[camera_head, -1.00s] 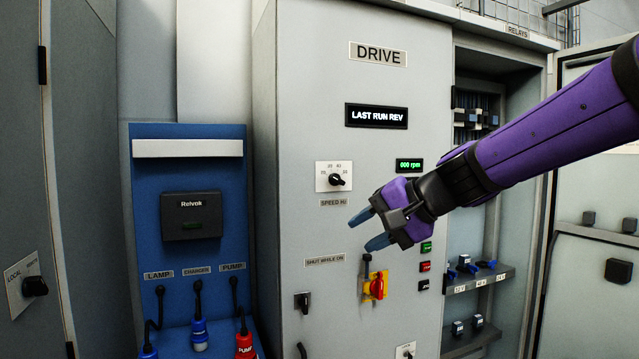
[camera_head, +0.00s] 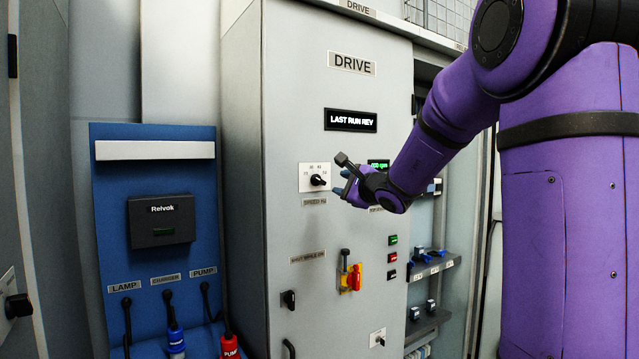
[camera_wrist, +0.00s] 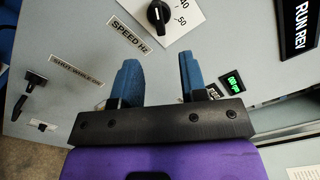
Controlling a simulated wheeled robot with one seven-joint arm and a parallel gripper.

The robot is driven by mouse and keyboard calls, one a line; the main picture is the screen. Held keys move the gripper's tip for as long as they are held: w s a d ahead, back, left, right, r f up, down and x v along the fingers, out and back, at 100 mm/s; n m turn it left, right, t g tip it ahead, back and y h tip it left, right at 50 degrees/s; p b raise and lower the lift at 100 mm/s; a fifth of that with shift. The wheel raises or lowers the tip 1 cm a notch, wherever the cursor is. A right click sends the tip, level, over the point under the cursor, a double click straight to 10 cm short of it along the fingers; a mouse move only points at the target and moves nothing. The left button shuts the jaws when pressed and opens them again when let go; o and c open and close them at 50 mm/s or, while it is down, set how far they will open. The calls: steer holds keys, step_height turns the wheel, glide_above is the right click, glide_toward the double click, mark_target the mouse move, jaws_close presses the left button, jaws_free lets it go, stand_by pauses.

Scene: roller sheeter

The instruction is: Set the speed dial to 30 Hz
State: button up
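The speed dial (camera_head: 318,180) is a black knob on a white scale plate on the grey DRIVE cabinet door, above the SPEED HZ label. In the wrist view the dial (camera_wrist: 158,14) is at the top, ahead of the fingertips, with 40 and 50 readable beside it. Its exact setting cannot be read. My gripper (camera_head: 341,186) is just right of the dial in the head view. In the wrist view my gripper (camera_wrist: 157,62) has its two blue fingers apart with nothing between them. The fingers are not on the knob.
A display (camera_head: 351,120) reads LAST RUN REV, and a green rpm display (camera_head: 378,164) is partly behind my arm. A red-yellow rotary switch (camera_head: 353,279) and small buttons (camera_head: 393,257) sit below. A blue panel (camera_head: 150,265) stands left. Open shelves are right.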

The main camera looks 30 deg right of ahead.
mark_target(321, 181)
steer(key=w, duration=0.9)
steer(key=shift+w+a, duration=0.2)
steer(key=shift+w, duration=0.05)
steer(key=shift+c, duration=0.4)
jaws_close()
